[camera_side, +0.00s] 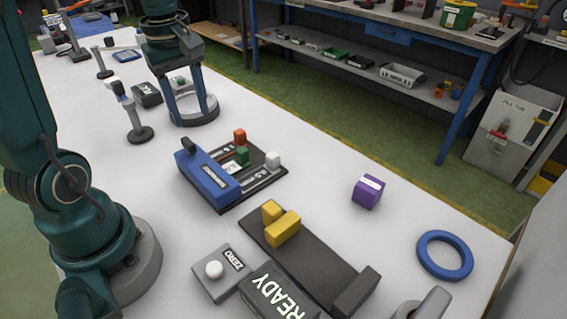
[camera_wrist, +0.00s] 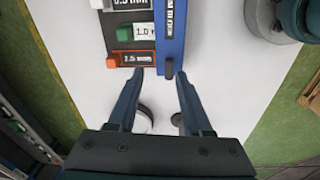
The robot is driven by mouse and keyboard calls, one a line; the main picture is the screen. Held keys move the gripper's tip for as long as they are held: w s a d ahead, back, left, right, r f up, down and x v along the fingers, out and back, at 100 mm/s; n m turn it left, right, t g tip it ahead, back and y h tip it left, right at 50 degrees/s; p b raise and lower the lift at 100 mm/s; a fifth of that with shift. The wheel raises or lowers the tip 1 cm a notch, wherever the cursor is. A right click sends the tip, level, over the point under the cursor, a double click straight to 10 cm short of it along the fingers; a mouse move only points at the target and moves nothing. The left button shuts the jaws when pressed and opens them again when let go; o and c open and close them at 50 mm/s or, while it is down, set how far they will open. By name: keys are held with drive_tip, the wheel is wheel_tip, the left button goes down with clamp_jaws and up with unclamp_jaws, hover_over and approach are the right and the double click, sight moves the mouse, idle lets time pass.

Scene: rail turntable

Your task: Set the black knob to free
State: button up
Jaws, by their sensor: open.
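The black knob (camera_side: 188,144) sits at the far end of a blue housing (camera_side: 208,178) with a pale label. In the wrist view the knob (camera_wrist: 168,69) shows as a short dark bar at the lower end of the blue housing (camera_wrist: 170,35), near the gap between my fingertips. My gripper (camera_side: 193,110) points down beyond the knob in the side view, apart from it. In the wrist view my gripper (camera_wrist: 160,74) has its fingers spread with nothing held. Any "free" mark for the knob is not readable.
Orange (camera_side: 239,135), green (camera_side: 242,155) and white (camera_side: 273,159) tabs stand on the dark plate beside the housing. A stand (camera_side: 133,117) is near my gripper. Yellow blocks (camera_side: 282,226), a purple cube (camera_side: 368,191) and a blue ring (camera_side: 445,255) lie nearer the camera.

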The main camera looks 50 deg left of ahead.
sight(187, 141)
drive_tip(key=a+f, duration=0.1)
drive_tip(key=s+a+f+n, duration=0.1)
drive_tip(key=shift+a+f+g+h, duration=0.25)
drive_tip(key=shift+a+g+h, duration=0.05)
drive_tip(key=shift+a+g, duration=0.1)
drive_tip(key=shift+f, duration=2.4)
clamp_jaws()
